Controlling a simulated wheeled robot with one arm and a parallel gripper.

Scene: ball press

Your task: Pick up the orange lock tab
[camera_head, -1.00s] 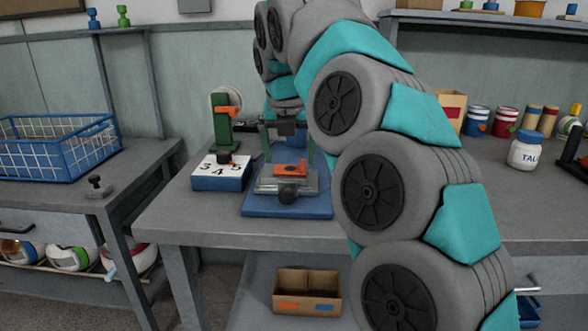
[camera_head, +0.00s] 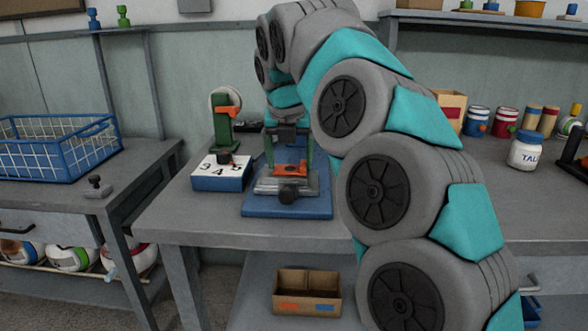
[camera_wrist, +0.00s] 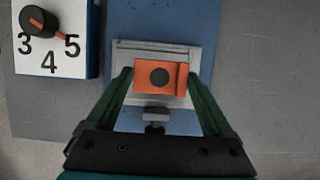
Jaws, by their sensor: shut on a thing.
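The orange lock tab (camera_wrist: 181,80) is a small flat orange block with a dark round spot on its face; it also shows in the head view (camera_head: 290,170). It is at the grey metal clamp plate (camera_wrist: 150,48) of the press, whose blue base (camera_head: 258,207) stands on the table. My gripper (camera_wrist: 159,76) reaches down over it, with a green finger on each side, shut on the tab; it also shows in the head view (camera_head: 289,162). I cannot tell whether the tab is clear of the plate.
A white-and-blue dial box (camera_head: 222,178) with numbers stands left of the press. A green stand (camera_head: 222,130) with an orange lever is behind it. A talc jar (camera_head: 525,152) is at the right. An open cardboard box (camera_head: 307,292) sits below the table.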

